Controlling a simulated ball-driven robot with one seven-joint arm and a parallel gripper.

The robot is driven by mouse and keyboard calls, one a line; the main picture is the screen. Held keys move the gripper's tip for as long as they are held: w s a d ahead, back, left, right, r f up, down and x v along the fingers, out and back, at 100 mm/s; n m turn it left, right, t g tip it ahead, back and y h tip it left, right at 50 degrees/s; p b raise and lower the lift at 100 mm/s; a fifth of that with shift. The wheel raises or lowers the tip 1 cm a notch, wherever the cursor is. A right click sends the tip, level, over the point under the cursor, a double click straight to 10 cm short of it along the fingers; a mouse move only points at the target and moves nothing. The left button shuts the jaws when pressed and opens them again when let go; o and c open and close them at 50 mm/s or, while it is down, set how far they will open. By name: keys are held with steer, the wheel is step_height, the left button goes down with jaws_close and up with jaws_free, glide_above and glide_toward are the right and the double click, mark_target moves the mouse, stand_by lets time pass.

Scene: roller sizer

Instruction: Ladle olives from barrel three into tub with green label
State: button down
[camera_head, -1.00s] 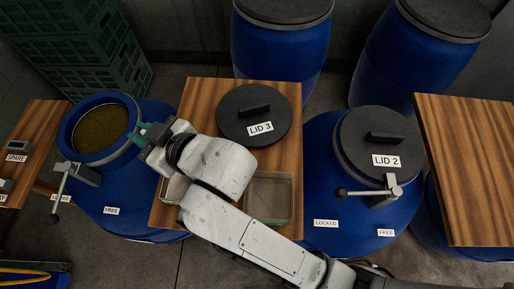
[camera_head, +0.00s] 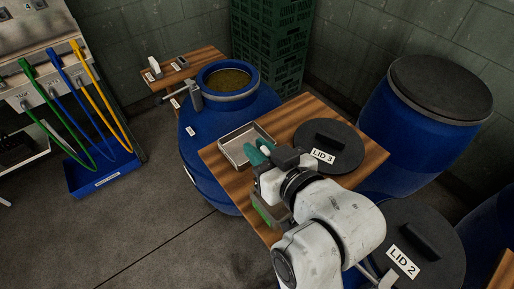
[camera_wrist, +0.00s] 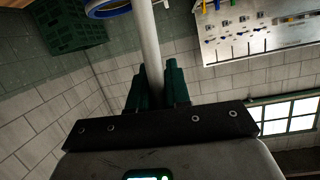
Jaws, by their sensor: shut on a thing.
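The open barrel (camera_head: 228,84) holds brownish-green contents and stands beyond the wooden table. My gripper (camera_head: 263,150) is above the table, between the metal tray and lid 3 (camera_head: 328,146). Its green fingers are shut on a pale rod (camera_wrist: 148,45), seen running up between them in the wrist view. The rod looks like a ladle handle; its bowl is not clearly seen. A blue ring (camera_wrist: 108,9) shows at the top of the wrist view; I cannot tell what it belongs to. The tub with the green label (camera_head: 264,211) is on the table's near side, mostly hidden by my arm.
A metal tray (camera_head: 240,147) lies at the table's left part. Lid 2 (camera_head: 424,243) covers a barrel at lower right. A closed blue barrel (camera_head: 408,125) stands behind. Green crates (camera_head: 270,40) are stacked at the back. The floor (camera_head: 150,220) at left is clear.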

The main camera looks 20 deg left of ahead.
steer(key=w+d+f+m+g+y+b, duration=0.2)
steer(key=w+d+f+m+y, duration=0.2)
steer(key=w+d+f+m, duration=0.3)
steer(key=shift+w+d+f+m+y, duration=0.35)
steer(key=shift+w+d+m, duration=0.95)
steer(key=shift+m, duration=1.1)
stand_by(0.6)
steer(key=shift+w+a, duration=0.1)
steer(key=shift+a, duration=0.05)
stand_by(0.4)
